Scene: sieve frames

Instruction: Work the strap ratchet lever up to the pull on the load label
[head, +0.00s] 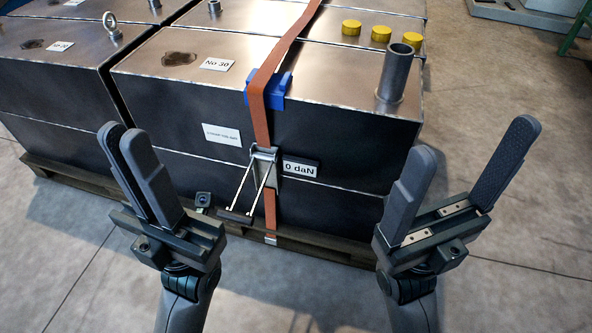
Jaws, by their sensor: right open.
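An orange strap (258,112) runs over the dark metal block and down its front face. Its ratchet (265,154) sits midway down that face. The ratchet lever (235,216), two thin rods with a dark crossbar, slopes down and outward. A plate beside the ratchet (300,169) reads "0 daN". A white load label (221,134) is left of the strap; its small print is unreadable. My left gripper (125,137) looks shut, left of the lever and apart from it. My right gripper (472,148) is open and empty, well right of the ratchet.
A blue corner protector (268,91) lies under the strap at the block's top edge. A metal post (395,72) and yellow caps (381,34) stand on top at the right. The blocks rest on a wooden pallet (310,241). Bare concrete floor is in front.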

